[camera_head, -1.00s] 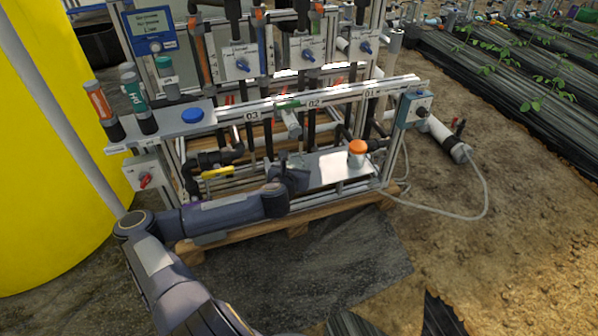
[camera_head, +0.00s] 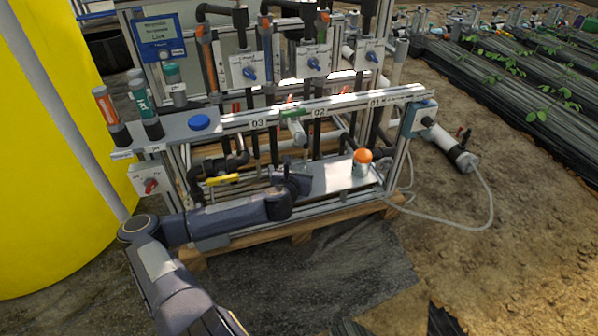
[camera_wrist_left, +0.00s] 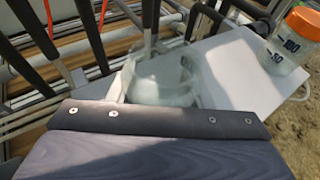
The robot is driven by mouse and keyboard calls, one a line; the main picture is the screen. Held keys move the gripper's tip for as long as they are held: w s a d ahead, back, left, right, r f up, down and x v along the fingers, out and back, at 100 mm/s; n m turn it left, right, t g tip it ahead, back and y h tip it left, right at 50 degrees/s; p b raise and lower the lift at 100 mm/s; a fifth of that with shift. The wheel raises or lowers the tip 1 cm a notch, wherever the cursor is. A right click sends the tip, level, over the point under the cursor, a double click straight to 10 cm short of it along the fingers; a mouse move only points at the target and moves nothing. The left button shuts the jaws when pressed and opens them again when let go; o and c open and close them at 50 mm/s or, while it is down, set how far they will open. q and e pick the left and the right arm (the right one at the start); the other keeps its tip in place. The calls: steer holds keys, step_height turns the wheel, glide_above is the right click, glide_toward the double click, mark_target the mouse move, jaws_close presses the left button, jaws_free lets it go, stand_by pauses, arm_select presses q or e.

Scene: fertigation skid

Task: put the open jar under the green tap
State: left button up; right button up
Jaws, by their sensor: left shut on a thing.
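My left gripper (camera_head: 303,181) is low in front of the skid, at the left end of a white shelf (camera_head: 337,175). In the left wrist view it is shut on the clear open jar (camera_wrist_left: 165,82), which looks upright at the shelf's edge. In the head view the jar is mostly hidden behind the gripper. The green tap (camera_head: 293,114) sits on the front rail above the gripper. Its pale spout (camera_head: 298,131) points forward. I cannot tell whether the jar's mouth is directly below the spout. My right gripper is not in view.
An orange-lidded jar (camera_head: 362,162) stands on the shelf's right part; it also shows in the left wrist view (camera_wrist_left: 290,42). A blue lid (camera_head: 199,122) lies on the upper left ledge. A yellow-handled valve (camera_head: 224,179) and dark pipes are left of the gripper.

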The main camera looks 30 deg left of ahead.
arm_select(q)
steer(key=shift+f, duration=0.25)
steer(key=o, duration=1)
steer(key=shift+o, duration=0.2)
